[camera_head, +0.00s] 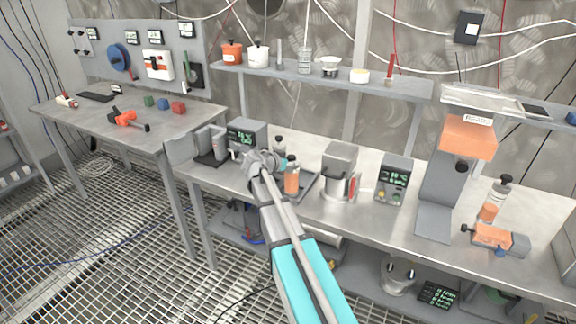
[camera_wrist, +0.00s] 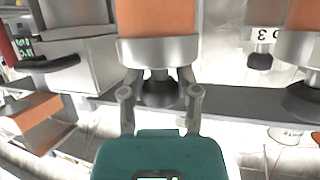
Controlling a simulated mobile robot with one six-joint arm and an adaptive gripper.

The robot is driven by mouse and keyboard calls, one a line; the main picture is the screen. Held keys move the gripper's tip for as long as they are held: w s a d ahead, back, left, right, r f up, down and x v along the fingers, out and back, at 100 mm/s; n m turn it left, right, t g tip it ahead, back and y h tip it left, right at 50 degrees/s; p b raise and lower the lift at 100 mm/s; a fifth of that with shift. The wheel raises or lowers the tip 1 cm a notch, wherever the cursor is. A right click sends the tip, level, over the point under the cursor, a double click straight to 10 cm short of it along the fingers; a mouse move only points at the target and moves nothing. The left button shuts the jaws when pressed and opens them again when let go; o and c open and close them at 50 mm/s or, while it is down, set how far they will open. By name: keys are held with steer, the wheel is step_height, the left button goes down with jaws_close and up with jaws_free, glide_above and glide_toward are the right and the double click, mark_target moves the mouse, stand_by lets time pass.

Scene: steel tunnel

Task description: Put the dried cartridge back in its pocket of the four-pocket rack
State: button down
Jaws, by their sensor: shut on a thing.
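My gripper (camera_wrist: 160,95) is shut on the dark knob of an orange cartridge with a grey metal collar (camera_wrist: 158,52). The wrist view is upside down, so the knob is the cartridge's top. A dark-capped bottle (camera_head: 279,146) stands behind my gripper.
A grey box with a green display (camera_head: 247,135) stands left of my gripper. A grey hopper machine (camera_head: 340,165) and a second display box (camera_head: 394,180) stand to the right. A shelf (camera_head: 325,78) with pots runs above the bench. The bench front edge is bare.

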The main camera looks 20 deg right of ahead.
steer(key=shift+f, duration=0.15)
steer(key=shift+c, duration=1.6)
jaws_free()
steer(key=shift+r, duration=0.25)
steer(key=p+v, duration=0.4)
steer(key=v, duration=0.8)
steer(key=shift+p, duration=0.3)
steer(key=shift+s+f, duration=0.1)
